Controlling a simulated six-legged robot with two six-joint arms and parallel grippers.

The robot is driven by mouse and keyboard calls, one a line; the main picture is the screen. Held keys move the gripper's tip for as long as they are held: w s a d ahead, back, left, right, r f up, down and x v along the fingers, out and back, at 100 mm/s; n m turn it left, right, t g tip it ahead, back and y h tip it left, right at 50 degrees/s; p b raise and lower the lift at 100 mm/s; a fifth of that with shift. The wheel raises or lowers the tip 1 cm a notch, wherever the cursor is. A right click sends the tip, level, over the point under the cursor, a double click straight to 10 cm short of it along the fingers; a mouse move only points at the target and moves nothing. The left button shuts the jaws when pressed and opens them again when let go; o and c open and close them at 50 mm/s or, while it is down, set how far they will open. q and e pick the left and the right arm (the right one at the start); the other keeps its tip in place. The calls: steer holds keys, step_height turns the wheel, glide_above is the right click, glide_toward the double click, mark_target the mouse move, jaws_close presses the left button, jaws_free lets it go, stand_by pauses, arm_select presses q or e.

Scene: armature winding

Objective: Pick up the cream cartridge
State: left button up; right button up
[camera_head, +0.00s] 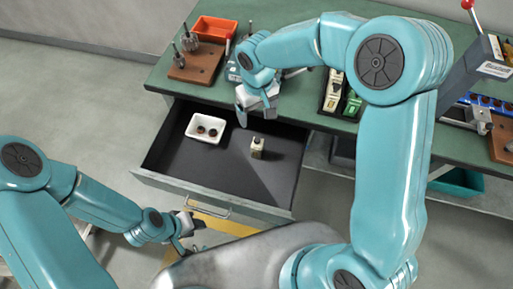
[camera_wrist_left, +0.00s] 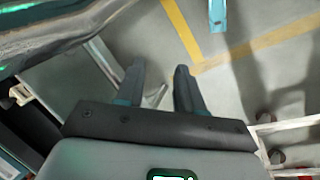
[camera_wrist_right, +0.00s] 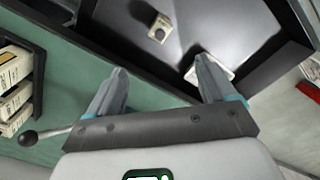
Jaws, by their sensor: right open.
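A cream cartridge (camera_head: 257,147) with a dark round spot stands in the open drawer, right of the white tray. It also shows near the top of the right wrist view (camera_wrist_right: 160,27), beyond the fingertips. My right gripper (camera_head: 257,104) is open and empty above the drawer's back edge, apart from the cartridge. Its two spread fingers show in the right wrist view (camera_wrist_right: 162,70). My left gripper (camera_head: 190,228) is open and empty low in front of the drawer; its parted fingers show in the left wrist view (camera_wrist_left: 158,85).
On the green bench (camera_head: 162,80) stand an orange bin (camera_head: 214,27), a brown block with metal tools (camera_head: 197,67) and a black rack of cartridges (camera_head: 330,104). The drawer floor around the cartridge is clear.

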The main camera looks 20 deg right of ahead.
steer(key=f, duration=0.2)
steer(key=b, duration=0.1)
glide_above(257, 145)
step_height(257, 145, down, 10)
steer(key=shift+w+d+f, duration=0.1)
steer(key=shift+d+f, duration=0.05)
steer(key=shift+f, duration=0.1)
steer(key=shift+w+f, duration=0.15)
steer(key=shift+f, duration=0.5)
step_height(257, 145, down, 5)
steer(key=shift+w+p, duration=0.1)
steer(key=shift+p, duration=0.2)
steer(key=c, duration=1.1)
